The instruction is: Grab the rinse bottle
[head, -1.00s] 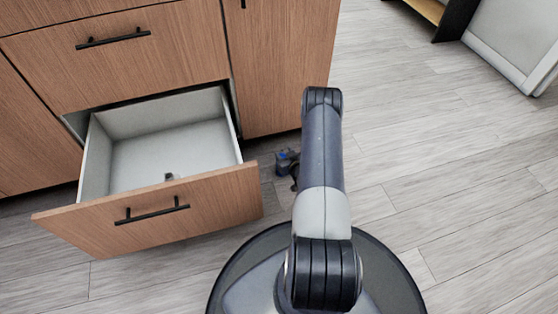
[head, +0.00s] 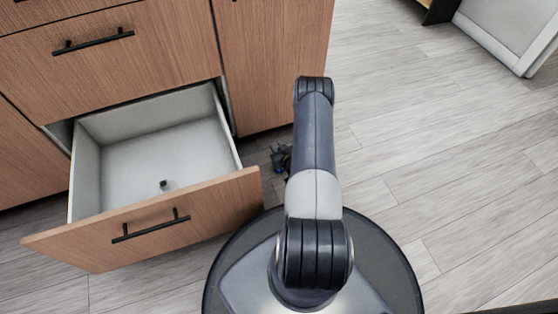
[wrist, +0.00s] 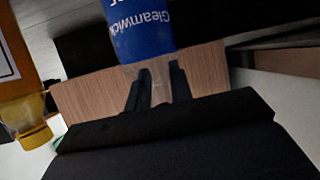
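In the wrist view a blue bottle (wrist: 143,32) with white lettering, "Gleamwick", appears upside down at the top, just beyond my gripper. An orange-yellow bottle (wrist: 18,75) with a yellow cap stands out at the left edge. I cannot tell for sure which of the two is the rinse bottle. My gripper (wrist: 160,72) has its two dark fingers apart, with only wood-coloured surface between them, and it holds nothing. In the head view my arm covers most of the gripper; only dark parts (head: 281,158) show beside the arm. Neither bottle shows in the head view.
An open drawer (head: 142,232) sticks out at the left, with a small grey item (head: 165,186) inside. Wooden cabinets (head: 270,65) stand behind it. A wood panel (wrist: 85,95) lies beyond my fingers in the wrist view. The floor (head: 450,150) on the right is clear.

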